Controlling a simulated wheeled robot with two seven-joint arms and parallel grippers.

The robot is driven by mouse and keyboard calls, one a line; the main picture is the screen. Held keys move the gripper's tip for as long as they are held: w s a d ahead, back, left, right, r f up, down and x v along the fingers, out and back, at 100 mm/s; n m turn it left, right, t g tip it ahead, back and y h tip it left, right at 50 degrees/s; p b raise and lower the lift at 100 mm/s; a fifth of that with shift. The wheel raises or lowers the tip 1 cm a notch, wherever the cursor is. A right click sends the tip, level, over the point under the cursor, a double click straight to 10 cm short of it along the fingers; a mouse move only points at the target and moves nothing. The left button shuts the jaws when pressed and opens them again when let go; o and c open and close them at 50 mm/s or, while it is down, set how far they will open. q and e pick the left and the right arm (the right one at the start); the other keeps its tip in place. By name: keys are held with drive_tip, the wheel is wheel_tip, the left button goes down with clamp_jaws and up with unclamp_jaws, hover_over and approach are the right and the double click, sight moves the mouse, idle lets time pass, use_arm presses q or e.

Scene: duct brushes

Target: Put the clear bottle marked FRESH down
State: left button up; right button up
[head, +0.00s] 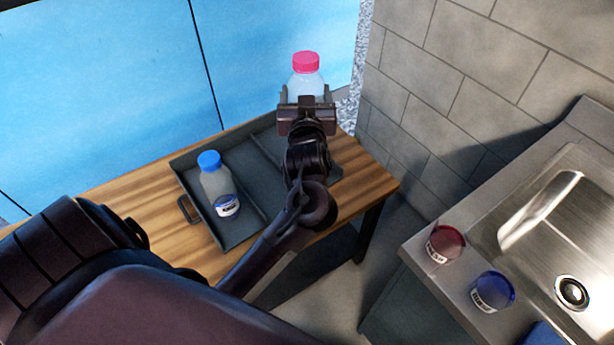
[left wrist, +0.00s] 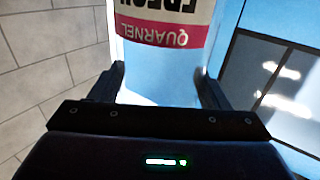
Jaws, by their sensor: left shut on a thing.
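The clear bottle marked FRESH (head: 305,82) has a pink-red cap and is upright in my left gripper (head: 307,100). In the left wrist view its label (left wrist: 165,28) reads FRESH and QUARNEL upside down, between the two fingers (left wrist: 160,88). In the head view the gripper covers its lower part, and it appears held up over the far end of the dark tray (head: 252,190). I cannot tell its exact height. My right gripper is not in view.
A blue-capped bottle (head: 217,187) stands in the tray's left compartment. The tray is on a wooden table (head: 120,185) beside a grey block wall (head: 450,75). A red cup (head: 446,243) and a blue cup (head: 492,291) stand by the steel sink (head: 560,215).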

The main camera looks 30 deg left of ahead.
use_arm(q)
drive_tip(key=w+a+f+n+g+y+b, duration=0.25)
drive_tip(key=w+a+g+y+b, duration=0.2)
drive_tip(key=w+b, duration=0.4)
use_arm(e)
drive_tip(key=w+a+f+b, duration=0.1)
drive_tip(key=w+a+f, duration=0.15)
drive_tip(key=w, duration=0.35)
use_arm(q)
wheel_tip(320, 180, down, 19)
drive_tip(key=n+b, duration=0.1)
drive_tip(key=b, duration=0.2)
drive_tip(key=shift+s+t+b, duration=0.25)
drive_tip(key=shift+t+b, duration=0.05)
drive_tip(key=shift+t, duration=0.15)
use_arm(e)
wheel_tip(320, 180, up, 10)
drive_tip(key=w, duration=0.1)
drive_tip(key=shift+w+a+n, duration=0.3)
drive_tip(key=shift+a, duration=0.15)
use_arm(q)
drive_tip(key=shift+h, duration=0.25)
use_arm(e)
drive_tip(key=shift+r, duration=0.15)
use_arm(q)
drive_tip(key=o, duration=1)
drive_tip(key=shift+o, duration=0.3)
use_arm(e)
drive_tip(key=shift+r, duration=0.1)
